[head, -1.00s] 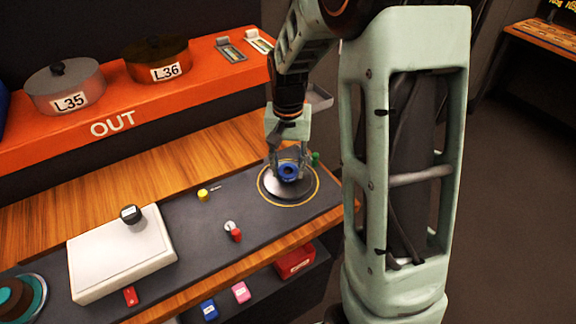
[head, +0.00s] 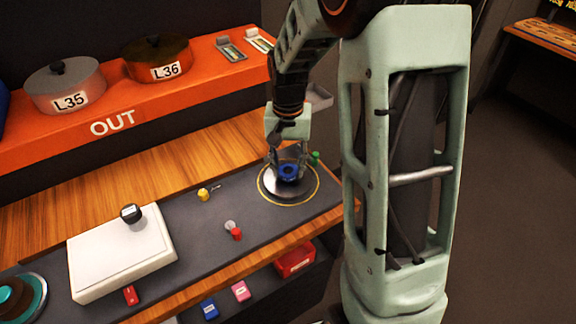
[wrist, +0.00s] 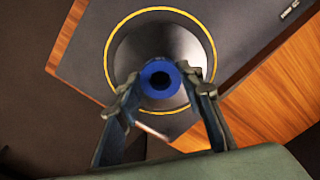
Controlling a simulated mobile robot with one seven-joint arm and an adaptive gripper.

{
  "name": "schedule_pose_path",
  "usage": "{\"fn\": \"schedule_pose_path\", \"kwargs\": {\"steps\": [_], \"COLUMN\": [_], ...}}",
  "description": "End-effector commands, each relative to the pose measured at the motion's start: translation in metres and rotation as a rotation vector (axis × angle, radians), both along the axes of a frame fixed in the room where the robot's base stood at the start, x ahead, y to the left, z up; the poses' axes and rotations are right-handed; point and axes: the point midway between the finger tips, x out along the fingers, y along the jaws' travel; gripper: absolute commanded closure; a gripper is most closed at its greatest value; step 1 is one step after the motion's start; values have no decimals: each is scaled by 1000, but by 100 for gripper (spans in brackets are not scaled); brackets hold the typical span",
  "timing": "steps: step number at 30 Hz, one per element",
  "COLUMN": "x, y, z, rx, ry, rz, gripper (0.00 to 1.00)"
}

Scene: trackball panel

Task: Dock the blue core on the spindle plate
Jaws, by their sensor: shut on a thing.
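The blue core (head: 288,172) is a blue ring with a dark hole in its middle. It also shows in the wrist view (wrist: 147,74), between my fingertips. My gripper (head: 288,165) is shut on it, one finger on each side; the fingertips show in the wrist view (wrist: 160,88). The spindle plate (head: 277,192) is a round, shiny metal disc ringed in yellow, and in the wrist view (wrist: 186,55) it lies behind the core. The core is over the middle of the plate. I cannot tell whether it touches the plate, and the spindle is hidden.
A green knob (head: 314,157) stands close by the plate's far right edge. A yellow knob (head: 203,194), a red-tipped knob (head: 236,234) and a white box (head: 115,258) are on the dark panel to the left. An orange shelf (head: 200,82) with two pots stands behind.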

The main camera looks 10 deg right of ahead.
Motion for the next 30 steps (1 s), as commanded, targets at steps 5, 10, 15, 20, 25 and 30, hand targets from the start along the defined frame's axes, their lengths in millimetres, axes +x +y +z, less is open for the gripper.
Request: {"fn": "schedule_pose_path", "kwargs": {"steps": [5, 10, 15, 20, 25, 30], "x": [0, 0, 0, 0, 0, 0], "y": [0, 0, 0, 0, 0, 0], "z": [-2, -6, -9, -12, -12, -12], "rx": [0, 0, 0, 0, 0, 0], "ry": [0, 0, 0, 0, 0, 0], "rz": [0, 0, 0, 0, 0, 0], "gripper": [82, 82, 82, 82, 58, 58]}}
